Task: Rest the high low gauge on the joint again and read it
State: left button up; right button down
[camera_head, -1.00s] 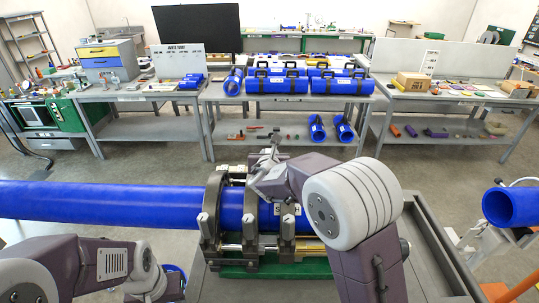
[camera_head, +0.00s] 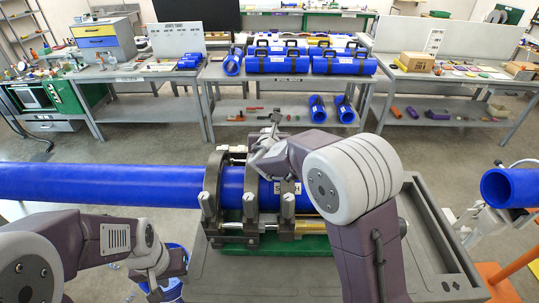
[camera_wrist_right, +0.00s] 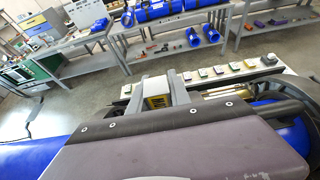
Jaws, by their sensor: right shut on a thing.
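A long blue pipe (camera_head: 110,184) lies in the dark ring clamps of the fusion machine (camera_head: 212,185). A short blue length shows between the rings (camera_head: 232,186); the joint itself is largely hidden by the rings and my right arm. My right gripper (camera_head: 268,136) is above the clamps, pointing away from me. In the right wrist view its jaws (camera_wrist_right: 162,92) are shut on a small yellow and black piece (camera_wrist_right: 158,101), apparently the gauge. Contact with the pipe cannot be made out. My left gripper (camera_head: 166,285) hangs low in front of the pipe, its fingertips unclear.
A grey cart top (camera_head: 420,255) surrounds the machine, with bare room at its right. A blue pipe end (camera_head: 510,188) stands at far right. Behind, across open floor, a bench (camera_head: 215,82) carries blue rolls (camera_head: 275,65). Small pieces (camera_wrist_right: 220,69) line a pale strip beyond my right jaws.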

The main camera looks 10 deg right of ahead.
jog(key=shift+w+r+p, duration=0.25)
jog(key=shift+r+p, duration=2.45)
jog(key=shift+r, duration=0.7)
